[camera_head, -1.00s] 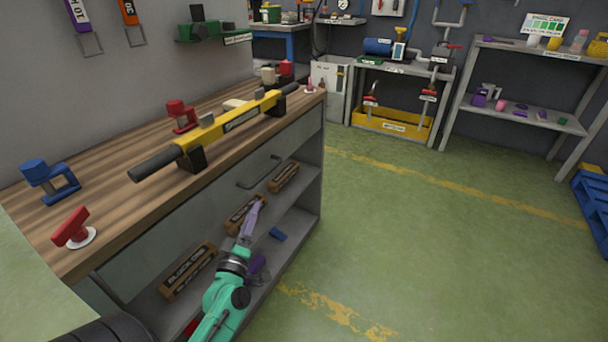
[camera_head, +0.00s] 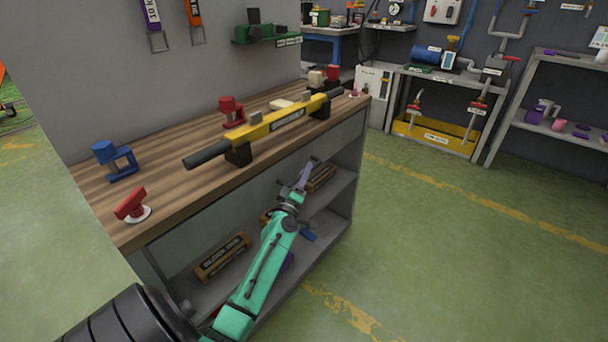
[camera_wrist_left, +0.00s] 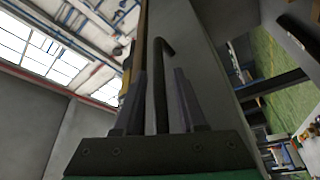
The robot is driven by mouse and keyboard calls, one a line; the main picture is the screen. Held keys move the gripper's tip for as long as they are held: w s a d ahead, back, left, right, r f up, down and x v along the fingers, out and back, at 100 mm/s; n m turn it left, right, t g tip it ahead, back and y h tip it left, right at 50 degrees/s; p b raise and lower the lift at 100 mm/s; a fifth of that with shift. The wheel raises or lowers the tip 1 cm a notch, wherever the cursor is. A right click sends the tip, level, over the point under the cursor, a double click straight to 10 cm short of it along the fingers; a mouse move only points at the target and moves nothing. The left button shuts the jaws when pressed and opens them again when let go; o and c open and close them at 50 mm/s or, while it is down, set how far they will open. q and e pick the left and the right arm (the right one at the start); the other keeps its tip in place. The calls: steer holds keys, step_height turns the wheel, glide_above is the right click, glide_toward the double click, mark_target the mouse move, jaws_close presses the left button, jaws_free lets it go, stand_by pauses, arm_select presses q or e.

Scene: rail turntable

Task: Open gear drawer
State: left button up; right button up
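The gear drawer's grey front (camera_head: 225,219) runs under the wooden top of the workbench and looks flush, so the drawer appears closed. My left gripper (camera_head: 306,172), on a green arm, is at the drawer front and covers the handle in the head view. In the left wrist view the dark bar handle (camera_wrist_left: 160,85) stands between the two fingers of my left gripper (camera_wrist_left: 160,100). Gaps show on both sides of the bar, so the fingers are open around it. My right gripper is not in view.
The workbench top (camera_head: 165,200) carries a yellow bar tool (camera_head: 285,122), a blue clamp (camera_head: 115,160) and red fittings. Labelled wooden blocks (camera_head: 222,258) lie on the open shelf below the drawer. The green floor (camera_head: 440,250) right of the bench is clear.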

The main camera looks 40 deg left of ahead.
arm_select(q)
jaws_close()
steer(key=shift+f, duration=0.1)
stand_by(1.1)
